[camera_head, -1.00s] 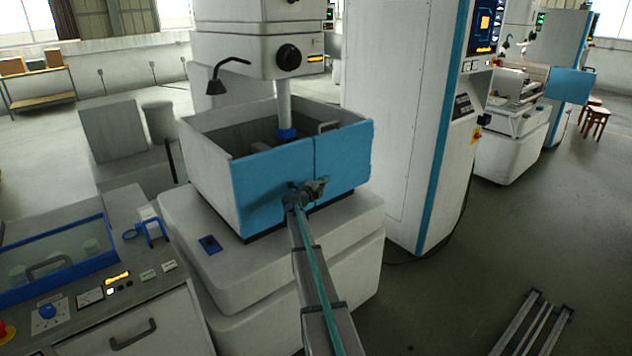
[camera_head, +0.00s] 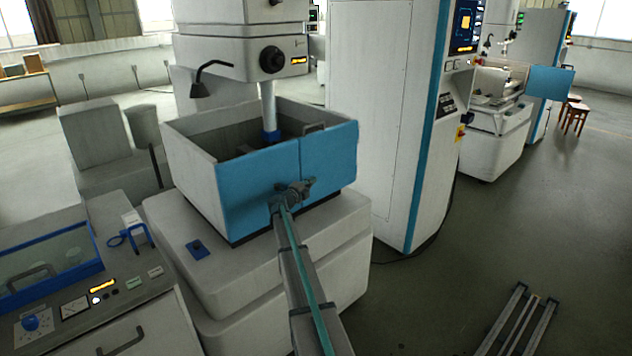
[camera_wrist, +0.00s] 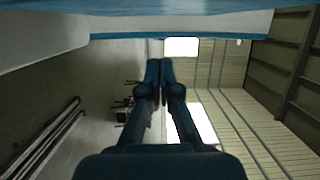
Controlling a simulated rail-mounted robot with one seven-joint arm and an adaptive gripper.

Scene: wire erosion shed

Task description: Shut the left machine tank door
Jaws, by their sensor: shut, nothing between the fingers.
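The left machine's tank (camera_head: 205,165) is a grey open-topped box with a blue front made of two panels that meet at a vertical seam. The tank door (camera_head: 245,185) is in this blue front, its panels looking nearly in line with each other; I see no clear gap. A small grey handle (camera_head: 313,127) shows at the top edge. My gripper (camera_head: 305,186) is shut and empty in front of the lower middle of the panels, near the seam. In the wrist view its closed fingers (camera_wrist: 157,66) lie just below a blue edge (camera_wrist: 180,37); I cannot tell whether they touch the door.
A tall white cabinet (camera_head: 370,110) with a blue stripe stands right of the tank. A control desk (camera_head: 90,290) is at the lower left. A second machine with a blue panel (camera_head: 550,82) is at the back right. A rail-like frame (camera_head: 520,320) lies on otherwise open floor.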

